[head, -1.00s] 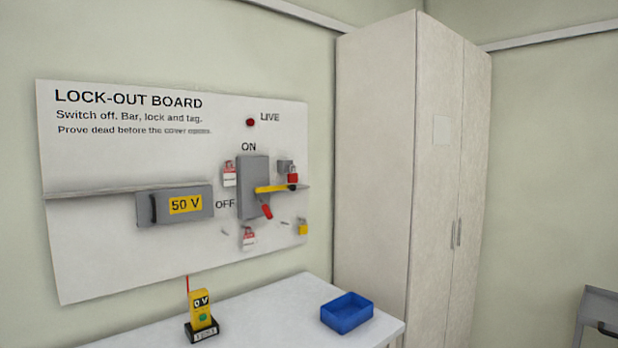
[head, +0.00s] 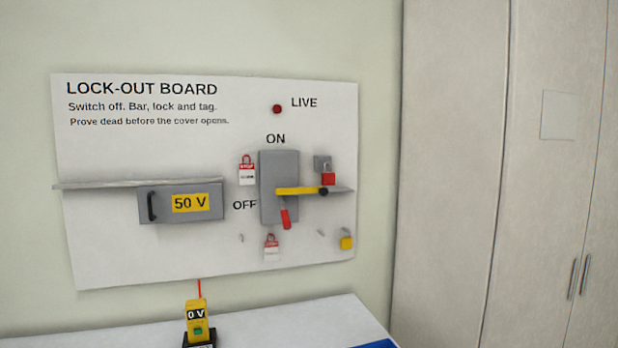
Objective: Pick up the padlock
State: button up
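Two padlocks show on the lock-out board (head: 130,255) in the head view. A red padlock (head: 328,179) hangs at a small grey bracket (head: 322,162), just above the free end of the yellow bar (head: 298,191). A yellow padlock (head: 346,243) hangs near the board's lower right corner. The yellow bar lies across the grey switch box (head: 279,160), and a red handle (head: 286,219) points down toward the lower part of the box. My gripper is not in view.
Red-and-white tags hang left of the switch (head: 247,171) and below it (head: 271,248). A narrow ledge (head: 110,185) juts from the board above the 50 V cover (head: 150,207). A yellow tester (head: 196,318) stands on the white bench (head: 290,322). A blue tray (head: 378,344) is cut off below. A tall cabinet (head: 450,150) stands right.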

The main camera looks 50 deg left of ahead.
aim_at(327, 179)
jog(key=u, duration=0.7)
jog(key=i, duration=0.8)
jog(key=u, duration=0.95)
